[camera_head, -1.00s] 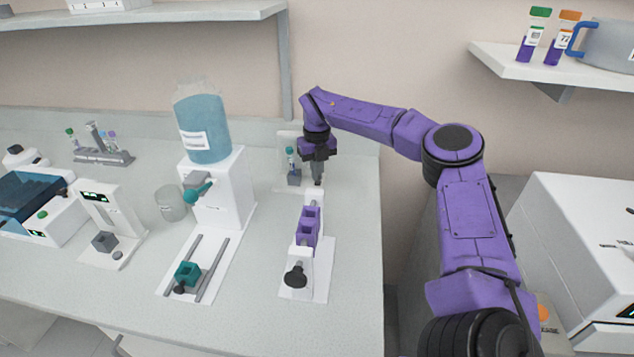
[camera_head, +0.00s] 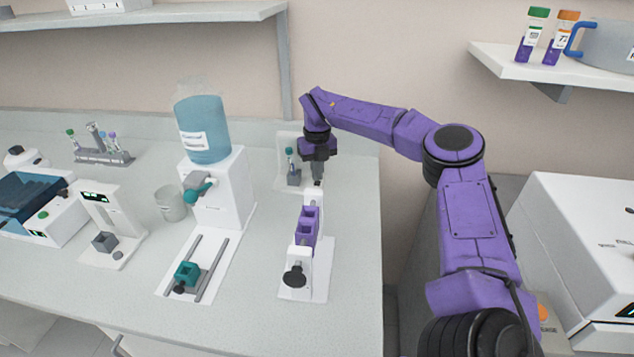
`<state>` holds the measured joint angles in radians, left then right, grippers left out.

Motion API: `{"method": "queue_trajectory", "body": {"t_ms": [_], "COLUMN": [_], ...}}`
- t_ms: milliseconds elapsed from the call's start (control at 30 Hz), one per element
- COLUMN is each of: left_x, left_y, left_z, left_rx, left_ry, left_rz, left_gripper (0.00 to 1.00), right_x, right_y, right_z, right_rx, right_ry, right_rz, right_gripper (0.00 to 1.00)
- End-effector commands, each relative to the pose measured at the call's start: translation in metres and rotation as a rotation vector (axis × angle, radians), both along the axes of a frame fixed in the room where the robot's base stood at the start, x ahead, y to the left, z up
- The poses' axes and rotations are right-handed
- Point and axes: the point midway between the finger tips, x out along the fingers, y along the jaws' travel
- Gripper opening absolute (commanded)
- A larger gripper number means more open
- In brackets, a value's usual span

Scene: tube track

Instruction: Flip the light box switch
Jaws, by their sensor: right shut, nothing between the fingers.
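My right gripper (camera_head: 318,182) is shut and empty, pointing down at the back right of the bench. Just behind and left of it stands a small white panel (camera_head: 284,143), which looks like the light box. In front of the panel a tube with a teal cap (camera_head: 289,153) stands upright in a grey block (camera_head: 294,177). My gripper and wrist cover the right part of the panel, and I cannot make out a switch. I cannot tell whether the fingertips touch anything. My left gripper is not in view.
A white stand with purple blocks (camera_head: 306,228) and a black knob (camera_head: 295,277) is close in front of the gripper. A dispenser with a blue bottle (camera_head: 203,135) stands left. A shelf (camera_head: 510,68) is upper right. The bench's front right is clear.

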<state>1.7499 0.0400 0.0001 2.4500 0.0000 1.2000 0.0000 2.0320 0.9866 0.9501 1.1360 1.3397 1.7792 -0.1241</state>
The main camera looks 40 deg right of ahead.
Motion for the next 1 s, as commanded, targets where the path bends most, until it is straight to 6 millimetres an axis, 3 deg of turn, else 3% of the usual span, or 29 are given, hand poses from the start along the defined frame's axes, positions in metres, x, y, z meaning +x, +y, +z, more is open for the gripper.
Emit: {"method": "queue_trajectory", "body": {"t_ms": [1000], "left_x": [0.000], "left_y": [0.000], "left_z": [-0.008], "left_rx": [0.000], "left_ry": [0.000], "left_rz": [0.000], "left_gripper": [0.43], "right_x": [0.000], "right_y": [0.000], "right_z": [-0.010], "right_rx": [0.000], "right_ry": [0.000], "right_rz": [0.000], "right_gripper": [0.00]}}
